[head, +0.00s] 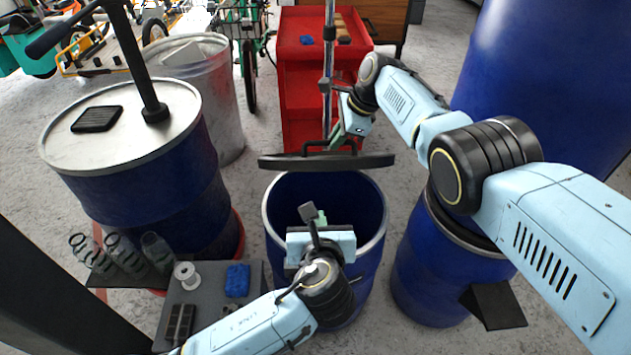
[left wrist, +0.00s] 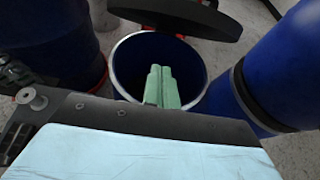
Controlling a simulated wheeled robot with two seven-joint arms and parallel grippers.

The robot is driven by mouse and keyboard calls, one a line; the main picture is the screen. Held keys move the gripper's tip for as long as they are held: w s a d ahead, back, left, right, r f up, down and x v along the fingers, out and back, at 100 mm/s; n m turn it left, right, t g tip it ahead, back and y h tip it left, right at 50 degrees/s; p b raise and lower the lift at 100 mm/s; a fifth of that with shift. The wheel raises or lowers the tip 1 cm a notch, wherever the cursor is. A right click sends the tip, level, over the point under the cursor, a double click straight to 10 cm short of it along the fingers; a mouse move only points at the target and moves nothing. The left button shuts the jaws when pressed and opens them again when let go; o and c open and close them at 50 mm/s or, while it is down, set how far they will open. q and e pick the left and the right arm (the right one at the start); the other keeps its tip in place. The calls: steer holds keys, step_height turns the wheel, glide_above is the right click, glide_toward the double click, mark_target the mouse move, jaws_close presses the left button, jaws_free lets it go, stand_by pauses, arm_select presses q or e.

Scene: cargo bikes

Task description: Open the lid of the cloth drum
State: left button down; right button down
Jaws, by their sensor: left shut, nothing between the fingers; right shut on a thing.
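The cloth drum (head: 272,225) is a blue drum with a pale rim in the middle of the head view. Its mouth shows open and dark, and no cloth can be made out inside. Its black lid (head: 290,162) is seen nearly edge-on above the far side of the rim. My right gripper (head: 338,138) is shut on the lid's handle. My left gripper (head: 316,216) is shut and empty over the drum's mouth. In the left wrist view its green fingers (left wrist: 162,88) are together in front of the drum opening (left wrist: 128,72), and the lid (left wrist: 180,14) is beyond.
A blue drum with a pale top (head: 140,135) stands at left, with a grey bin (head: 215,90) behind. A grey tray (head: 205,310) holds a spool and a blue cloth. More blue drums (head: 425,270) stand at right. A red cabinet (head: 300,100) is behind.

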steer(key=shift+d+f, duration=0.25)
arm_select(q)
steer(key=w, duration=1)
steer(key=shift+w+f, duration=0.25)
steer(key=shift+w, duration=0.1)
